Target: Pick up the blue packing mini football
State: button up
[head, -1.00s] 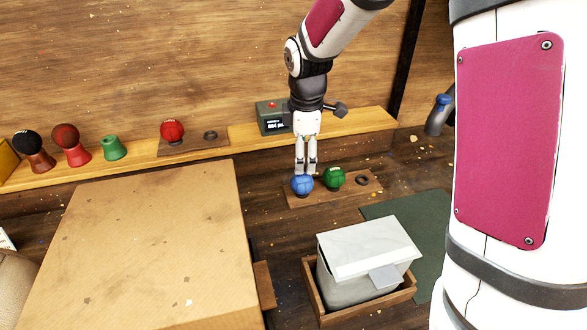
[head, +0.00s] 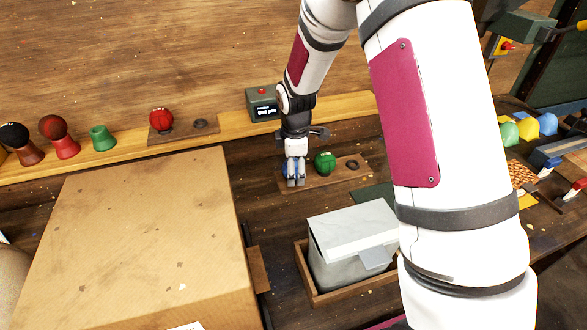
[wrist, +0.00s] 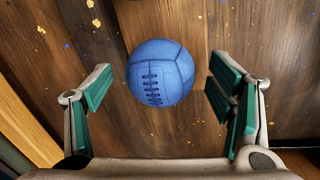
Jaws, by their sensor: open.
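The blue mini football (wrist: 160,72) with dark lacing sits between the two green-padded fingers of my gripper (wrist: 162,78) in the wrist view, with a gap on each side. My gripper is open and points down over the ball. In the head view, my gripper (head: 293,180) covers most of the blue ball (head: 287,169), which shows only in small blue patches at the left end of a low wooden board (head: 338,174). What the ball rests on is hidden.
A green ball (head: 325,162) sits just right of my gripper on the same board, beside an empty dark ring (head: 352,165). A large cardboard box (head: 140,240) stands at left front. A lidded grey bin (head: 350,240) stands in front. A red ball (head: 161,119) sits on the shelf behind.

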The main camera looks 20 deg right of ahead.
jog(key=shift+w+f, duration=0.15)
jog(key=shift+f, duration=0.65)
jog(key=shift+c, duration=0.2)
jog(key=c, duration=1.3)
jog(key=shift+o, duration=0.2)
jog(key=shift+r, duration=0.1)
